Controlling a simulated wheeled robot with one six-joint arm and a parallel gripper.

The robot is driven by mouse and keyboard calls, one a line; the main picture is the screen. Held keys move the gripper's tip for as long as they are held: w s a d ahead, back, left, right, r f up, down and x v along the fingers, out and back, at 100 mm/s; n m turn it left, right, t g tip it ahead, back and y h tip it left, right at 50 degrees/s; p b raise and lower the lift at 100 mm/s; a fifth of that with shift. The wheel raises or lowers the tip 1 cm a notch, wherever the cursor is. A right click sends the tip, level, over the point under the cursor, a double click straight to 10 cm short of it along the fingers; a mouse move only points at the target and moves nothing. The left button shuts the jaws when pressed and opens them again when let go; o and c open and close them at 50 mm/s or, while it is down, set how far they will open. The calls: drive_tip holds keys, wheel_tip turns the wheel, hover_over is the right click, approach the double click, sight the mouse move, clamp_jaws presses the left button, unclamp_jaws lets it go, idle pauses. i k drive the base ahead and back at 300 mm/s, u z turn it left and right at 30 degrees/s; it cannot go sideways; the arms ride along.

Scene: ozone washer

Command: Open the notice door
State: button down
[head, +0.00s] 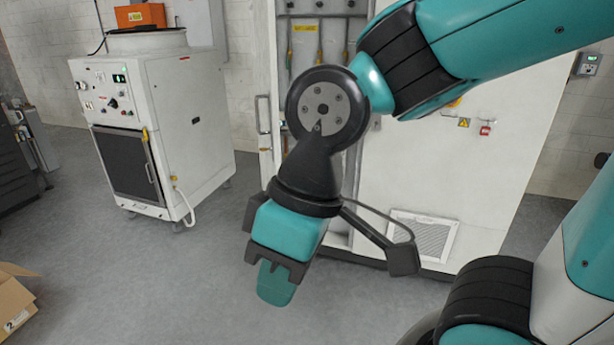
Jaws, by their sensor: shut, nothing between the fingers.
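A tall white cabinet (420,170) stands behind my arm. Its left part shows a grey recessed strip with upright pipe-like shapes and a yellow label (303,28) too small to read. A slim upright handle (262,115) stands at the cabinet's left edge. I cannot tell for sure which panel is the notice door, and my arm hides much of the front. My gripper (276,284) points down in front of the cabinet's lower left. It is shut and empty, and appears apart from the cabinet.
A white wheeled machine (190,120) with a dark front door stands to the left, an orange box (140,16) on top. A cardboard box (16,300) lies at the lower left. Dark drawers (14,160) stand at the far left. Grey floor (150,270) is clear between them.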

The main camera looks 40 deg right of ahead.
sight(262, 13)
drive_tip(key=z, duration=0.95)
drive_tip(key=i, duration=1.15)
drive_tip(key=u, duration=0.8)
drive_tip(key=i, duration=0.55)
drive_tip(key=u, duration=0.05)
